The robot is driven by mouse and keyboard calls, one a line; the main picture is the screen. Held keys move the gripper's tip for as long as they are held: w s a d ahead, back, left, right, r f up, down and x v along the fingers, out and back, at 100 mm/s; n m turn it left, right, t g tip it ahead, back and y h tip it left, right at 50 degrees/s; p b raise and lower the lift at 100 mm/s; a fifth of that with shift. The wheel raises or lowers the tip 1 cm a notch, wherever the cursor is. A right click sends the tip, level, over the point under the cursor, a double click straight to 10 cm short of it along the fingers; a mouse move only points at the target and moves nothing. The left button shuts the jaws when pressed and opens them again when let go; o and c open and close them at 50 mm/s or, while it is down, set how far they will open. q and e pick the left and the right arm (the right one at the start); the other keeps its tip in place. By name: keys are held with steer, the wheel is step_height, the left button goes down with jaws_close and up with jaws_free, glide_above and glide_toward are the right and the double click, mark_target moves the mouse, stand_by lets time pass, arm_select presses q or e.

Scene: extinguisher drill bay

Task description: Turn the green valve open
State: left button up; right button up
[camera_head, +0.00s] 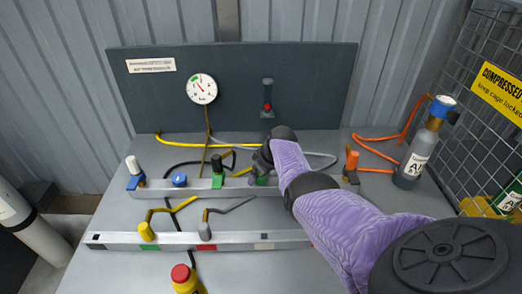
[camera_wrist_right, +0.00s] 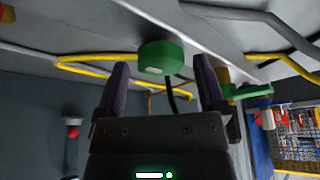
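The green valve (camera_wrist_right: 160,57) shows in the right wrist view as a round green knob just past my right fingertips, in line with the gap between them. In the head view, a small green patch (camera_head: 262,181) shows under my right gripper (camera_head: 262,160), which hides most of that spot on the grey rail (camera_head: 190,188). In the wrist view my right gripper (camera_wrist_right: 161,68) is open, with one finger on each side of the gap, and holds nothing. I cannot tell whether the fingers touch the knob. My left gripper is not in view.
A round blue knob (camera_head: 179,180) and a black-handled fitting (camera_head: 217,165) stand left on the rail. An orange-handled fitting (camera_head: 351,163) is to the right. A gauge (camera_head: 201,89) hangs on the dark back panel (camera_head: 320,85). A grey cylinder (camera_head: 413,158) stands near the wire cage.

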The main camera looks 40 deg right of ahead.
steer(key=p+v, duration=0.8)
steer(key=v, duration=0.2)
steer(key=shift+p, duration=0.3)
steer(key=shift+f, duration=0.1)
